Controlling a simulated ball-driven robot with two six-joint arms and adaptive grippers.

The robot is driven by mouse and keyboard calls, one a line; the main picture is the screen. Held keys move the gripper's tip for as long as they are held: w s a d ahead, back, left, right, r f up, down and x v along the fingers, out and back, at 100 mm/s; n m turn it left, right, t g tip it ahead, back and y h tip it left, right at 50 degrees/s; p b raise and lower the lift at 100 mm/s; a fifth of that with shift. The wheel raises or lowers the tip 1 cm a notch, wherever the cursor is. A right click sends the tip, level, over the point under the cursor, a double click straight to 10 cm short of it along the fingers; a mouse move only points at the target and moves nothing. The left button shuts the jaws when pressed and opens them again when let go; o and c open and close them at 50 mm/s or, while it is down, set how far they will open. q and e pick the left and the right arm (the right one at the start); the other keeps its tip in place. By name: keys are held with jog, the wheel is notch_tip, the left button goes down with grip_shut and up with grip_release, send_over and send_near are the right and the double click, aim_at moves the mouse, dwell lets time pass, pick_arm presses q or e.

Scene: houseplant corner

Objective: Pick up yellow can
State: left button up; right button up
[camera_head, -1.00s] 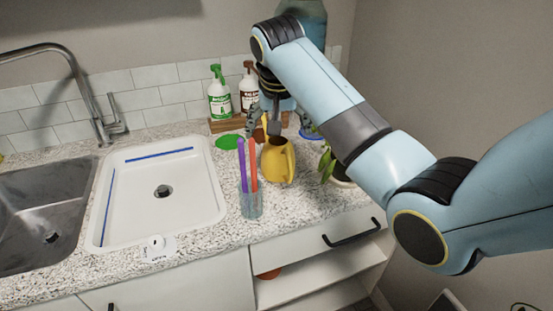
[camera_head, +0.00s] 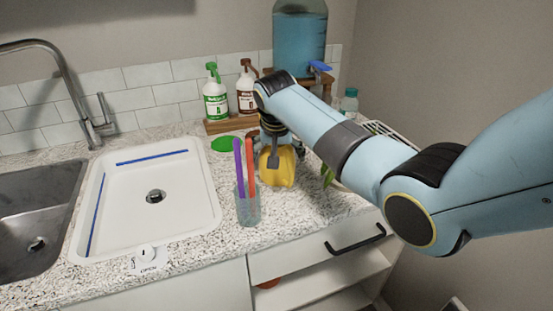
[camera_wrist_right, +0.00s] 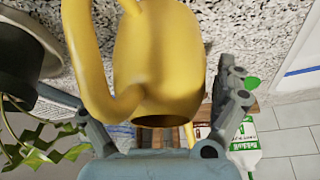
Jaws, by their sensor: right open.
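The yellow can (camera_head: 284,172) stands on the speckled counter, right of the clear cup. My right gripper (camera_head: 272,148) is at the can, its fingers pointing down over it; the gripper hides the can's top in the head view. In the right wrist view the can (camera_wrist_right: 160,60) fills the middle, its curved handle to the left and its dark opening toward the camera. The open fingers of my right gripper (camera_wrist_right: 168,105) are on either side of the can, with a visible gap at right. My left gripper is not in view.
A clear cup (camera_head: 247,208) with purple and orange sticks stands close left of the can. A plant (camera_head: 327,176), partly hidden by my arm, is at right. Green-label (camera_head: 215,100) and brown-label (camera_head: 246,92) bottles stand behind. A white tray (camera_head: 190,222) lies left.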

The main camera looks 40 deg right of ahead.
jog(key=shift+w+d+f, duration=0.15)
jog(key=shift+w+f, duration=0.05)
jog(key=shift+f, duration=0.25)
jog(key=shift+c, duration=0.3)
jog(key=c, duration=1)
jog(key=shift+r, duration=0.15)
